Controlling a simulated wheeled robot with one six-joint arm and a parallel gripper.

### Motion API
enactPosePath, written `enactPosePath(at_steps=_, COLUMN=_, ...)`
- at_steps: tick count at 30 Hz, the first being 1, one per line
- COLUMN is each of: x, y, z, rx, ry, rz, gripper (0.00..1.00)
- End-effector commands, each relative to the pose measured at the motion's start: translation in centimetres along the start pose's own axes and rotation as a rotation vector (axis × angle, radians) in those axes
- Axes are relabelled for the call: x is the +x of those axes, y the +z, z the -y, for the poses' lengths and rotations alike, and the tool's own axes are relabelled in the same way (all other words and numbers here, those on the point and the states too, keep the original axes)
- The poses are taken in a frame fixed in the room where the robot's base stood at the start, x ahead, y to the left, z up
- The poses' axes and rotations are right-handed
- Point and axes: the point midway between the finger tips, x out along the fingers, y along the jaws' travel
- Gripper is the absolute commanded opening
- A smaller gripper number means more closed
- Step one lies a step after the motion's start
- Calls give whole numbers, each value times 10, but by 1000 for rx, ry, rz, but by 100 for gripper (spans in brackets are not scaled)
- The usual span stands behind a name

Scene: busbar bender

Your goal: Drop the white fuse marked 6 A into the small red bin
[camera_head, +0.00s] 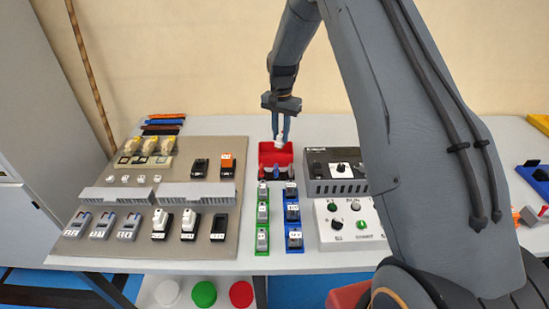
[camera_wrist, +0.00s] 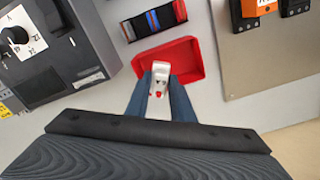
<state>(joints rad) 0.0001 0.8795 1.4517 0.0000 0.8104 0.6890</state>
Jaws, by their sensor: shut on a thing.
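My gripper (camera_head: 280,130) points down and is shut on a small white fuse (camera_head: 279,141). In the wrist view the fuse (camera_wrist: 165,70) sits between my two blue-grey fingers (camera_wrist: 160,94), with small dark and red marks on it; I cannot read its rating. The small red bin (camera_head: 268,154) is on the table at the back, below the fuse. In the wrist view the bin (camera_wrist: 196,62) shows behind and around the fuse, and its inside that I can see looks empty. The fuse appears over the bin, but the exact height gap is hard to tell.
A row of dark, red and blue pieces (camera_wrist: 154,19) stands right beside the bin. A dark box with a dial (camera_head: 336,170) is to its right. A grey-brown board (camera_head: 150,185) with several devices is to the left. Green and blue terminal strips (camera_head: 263,237) lie in front.

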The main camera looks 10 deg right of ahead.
Motion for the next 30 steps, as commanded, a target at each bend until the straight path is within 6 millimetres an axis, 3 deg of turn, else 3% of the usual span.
enactPosePath(at_steps=6, x=22, y=0, z=0, rx=-1, ry=0, rz=1, gripper=0)
enactPosePath(at_steps=15, x=24, y=0, z=0, rx=-1, ry=0, rz=0, gripper=0)
enactPosePath(at_steps=16, x=24, y=0, z=0, rx=-1, ry=0, rz=0, gripper=23)
enactPosePath(at_steps=20, x=24, y=0, z=0, rx=-1, ry=0, rz=0, gripper=43)
enactPosePath(at_steps=30, x=21, y=0, z=0, rx=-1, ry=-1, rz=-1, gripper=43)
